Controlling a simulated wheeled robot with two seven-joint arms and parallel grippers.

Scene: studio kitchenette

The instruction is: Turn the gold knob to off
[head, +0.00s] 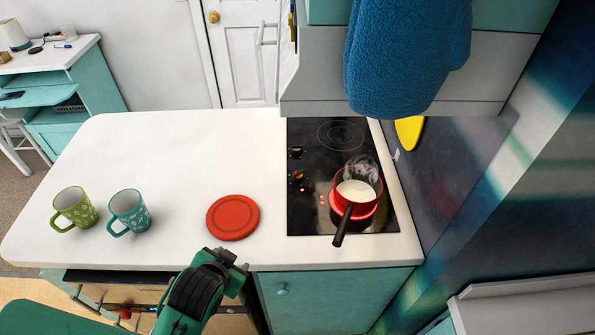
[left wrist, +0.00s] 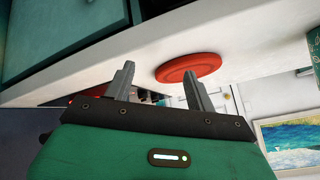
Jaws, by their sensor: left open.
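Two small knobs sit on the left edge of the black cooktop (head: 336,140) in the head view. The nearer knob (head: 297,176) looks gold-orange; the farther knob (head: 296,152) looks dark with a small bright spot. Their exact angles are too small to read. A red pot (head: 345,201) of white liquid stands on a glowing front burner, steaming, its black handle toward me. My left gripper (head: 236,262) is at the counter's front edge, left of the cooktop and apart from the knobs. Its fingers (left wrist: 160,88) are spread and empty in the left wrist view. My right gripper is not in view.
A red round mat (head: 232,217) lies on the white counter between the cooktop and two mugs, green (head: 75,207) and teal (head: 129,211). It also shows in the left wrist view (left wrist: 188,67). A blue towel (head: 407,55) hangs from the cabinet above the cooktop.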

